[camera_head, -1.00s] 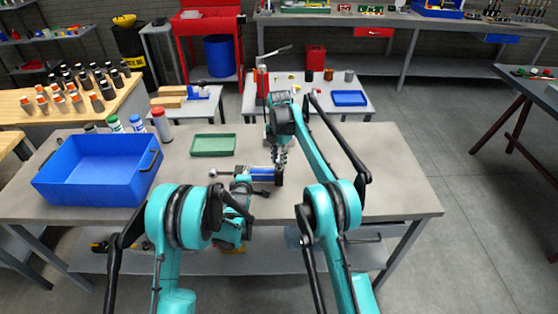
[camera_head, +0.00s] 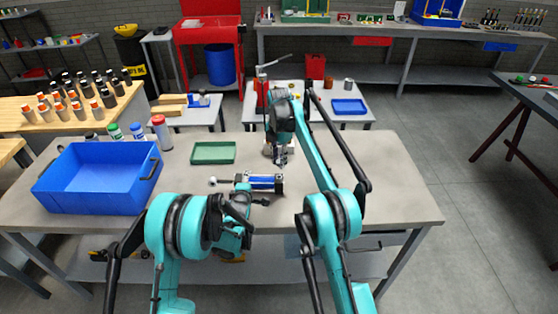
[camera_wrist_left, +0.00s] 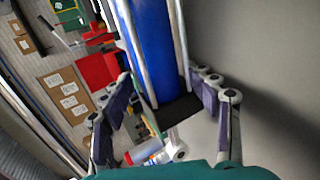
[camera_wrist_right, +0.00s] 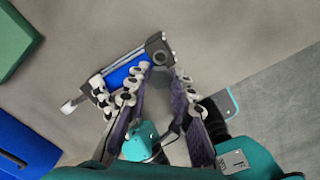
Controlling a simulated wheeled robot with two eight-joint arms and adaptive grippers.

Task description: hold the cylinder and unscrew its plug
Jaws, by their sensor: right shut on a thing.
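The cylinder (camera_head: 262,182), blue with silver tie rods and dark end blocks, lies on its side on the table, its rod pointing left. It shows between the fingers in the left wrist view (camera_wrist_left: 152,45). My left gripper (camera_wrist_left: 165,78) is open, its fingers on either side of the cylinder and apart from it. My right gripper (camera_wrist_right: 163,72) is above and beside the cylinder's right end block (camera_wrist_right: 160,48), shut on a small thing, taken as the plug. The fingers mostly hide it. The right fingertips show only small in the head view.
A blue bin (camera_head: 95,185) stands on the left of the table, with several bottles (camera_head: 137,131) behind it. A green tray (camera_head: 213,152) lies behind the cylinder. The table's right side is clear. A small table (camera_head: 345,118) with a blue tray stands behind.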

